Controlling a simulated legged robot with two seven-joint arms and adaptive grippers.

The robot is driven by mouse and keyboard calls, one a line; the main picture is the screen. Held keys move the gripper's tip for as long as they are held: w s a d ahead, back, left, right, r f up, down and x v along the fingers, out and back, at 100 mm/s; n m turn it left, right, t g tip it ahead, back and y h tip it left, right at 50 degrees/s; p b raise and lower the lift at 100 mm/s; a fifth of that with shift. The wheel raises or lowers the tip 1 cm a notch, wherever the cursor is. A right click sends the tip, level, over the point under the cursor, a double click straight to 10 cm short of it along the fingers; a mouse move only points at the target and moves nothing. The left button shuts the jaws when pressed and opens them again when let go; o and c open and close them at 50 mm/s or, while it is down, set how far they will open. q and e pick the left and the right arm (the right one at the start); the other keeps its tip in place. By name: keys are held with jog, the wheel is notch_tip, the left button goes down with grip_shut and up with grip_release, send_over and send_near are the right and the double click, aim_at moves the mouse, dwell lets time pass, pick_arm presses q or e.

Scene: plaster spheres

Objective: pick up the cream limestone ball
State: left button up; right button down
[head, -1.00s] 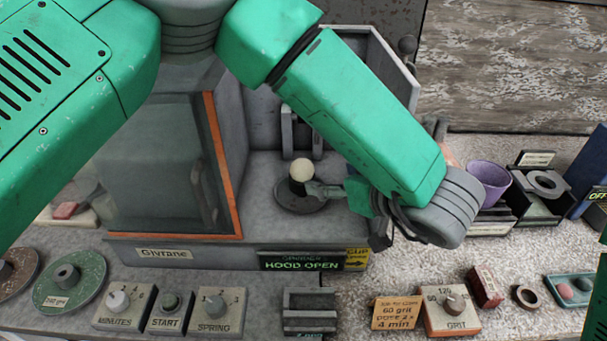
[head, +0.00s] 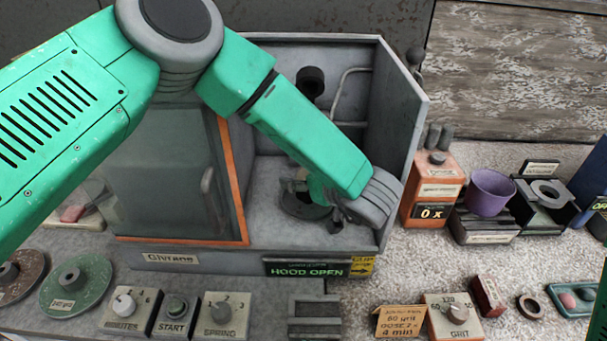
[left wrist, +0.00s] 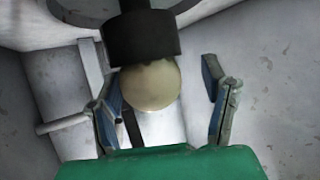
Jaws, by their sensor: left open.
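The cream limestone ball (left wrist: 152,88) shows in the left wrist view, touching or partly covered by a dark cylindrical part (left wrist: 128,38). In the head view the ball is hidden by my left arm and gripper. My left gripper (left wrist: 160,78) is open, with one blue-lined finger on each side of the ball and clear gaps, the wider one on the right. In the head view my left gripper (head: 298,186) is low inside the open-hooded machine, over its round dark base (head: 300,206). My right gripper is not in view.
The machine's side wall (head: 402,140) stands close right of my left wrist, and its glass door (head: 165,165) on the left. An orange dispenser (head: 432,185) and a purple cup (head: 490,192) stand to the right. Control boxes line the front, including START (head: 175,312).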

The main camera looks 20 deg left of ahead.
pick_arm(q)
jog(key=shift+w+a+f, duration=0.1)
jog(key=shift+d, duration=0.95)
jog(key=c, duration=1.4)
jog(key=shift+a, duration=0.4)
jog(key=shift+a+r, duration=0.1)
jog(key=shift+r, duration=0.1)
